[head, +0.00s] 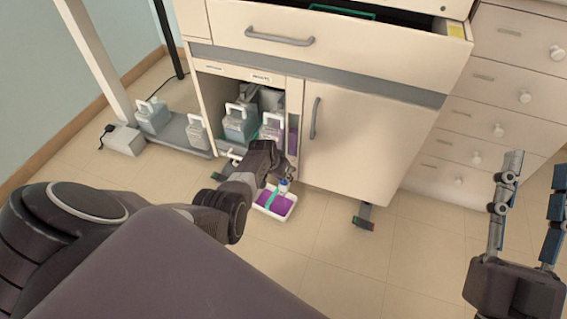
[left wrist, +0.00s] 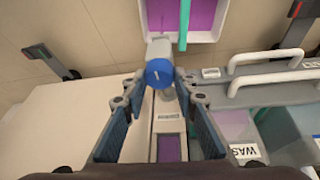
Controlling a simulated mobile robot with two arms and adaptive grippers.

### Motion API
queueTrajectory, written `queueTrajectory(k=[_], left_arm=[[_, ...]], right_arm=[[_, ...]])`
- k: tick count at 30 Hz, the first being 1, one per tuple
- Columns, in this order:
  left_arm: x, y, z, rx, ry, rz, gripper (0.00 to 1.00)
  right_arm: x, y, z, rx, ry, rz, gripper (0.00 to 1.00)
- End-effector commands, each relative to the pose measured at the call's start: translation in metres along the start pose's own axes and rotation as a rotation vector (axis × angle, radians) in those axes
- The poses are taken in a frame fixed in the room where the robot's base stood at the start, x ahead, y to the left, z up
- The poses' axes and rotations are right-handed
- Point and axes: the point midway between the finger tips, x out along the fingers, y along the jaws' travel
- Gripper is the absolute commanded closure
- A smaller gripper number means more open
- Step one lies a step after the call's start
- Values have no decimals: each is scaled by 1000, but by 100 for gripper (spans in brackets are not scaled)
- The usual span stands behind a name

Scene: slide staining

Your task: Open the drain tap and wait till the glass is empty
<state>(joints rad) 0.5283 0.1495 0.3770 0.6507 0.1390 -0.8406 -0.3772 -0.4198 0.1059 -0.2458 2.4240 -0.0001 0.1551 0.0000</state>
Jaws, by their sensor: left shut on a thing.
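The drain tap has a round blue knob (left wrist: 158,74) with a short white mark; in the head view the tap (head: 283,186) shows low at the cabinet front, just over the tray. My left gripper (left wrist: 160,84) has its fingers on either side of the knob and is shut on it. The glass (head: 293,140) is a narrow upright strip with purple liquid showing; in the left wrist view it (left wrist: 171,148) also shows purple. A white tray (head: 291,212) under the tap holds purple liquid, with a green bar across it. My right gripper (head: 532,182) is open and empty at the right.
An open cabinet bay holds bottles, one with grey-blue liquid (head: 238,125) and one with purple (head: 271,127). More handled bottles (head: 153,117) stand on a low grey platform at the left. A drawer (head: 350,45) stands open above. Floor at the front right is clear.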

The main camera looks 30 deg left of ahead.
Motion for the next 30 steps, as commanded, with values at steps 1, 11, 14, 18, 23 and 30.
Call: queueTrajectory(k=[1, 11, 14, 18, 23, 30], left_arm=[[0, -4, -1, 16, 1, 1, 98], [0, -3, -1, 68, -2, 24, 98], [0, -2, -2, 70, -2, 24, 98], [0, -2, -2, 69, -1, 24, 98], [0, -2, -2, 69, -1, 24, 67], [0, -1, -1, 68, -3, 26, 56]], right_arm=[[0, 0, -1, 0, 5, 0, 60], [0, -1, -5, 1, 22, -1, 60], [0, -1, -4, 1, 23, -1, 60], [0, -1, -5, 1, 23, -1, 60], [0, -1, -5, 2, 23, -1, 60], [0, -1, -5, 2, 24, -1, 60]])
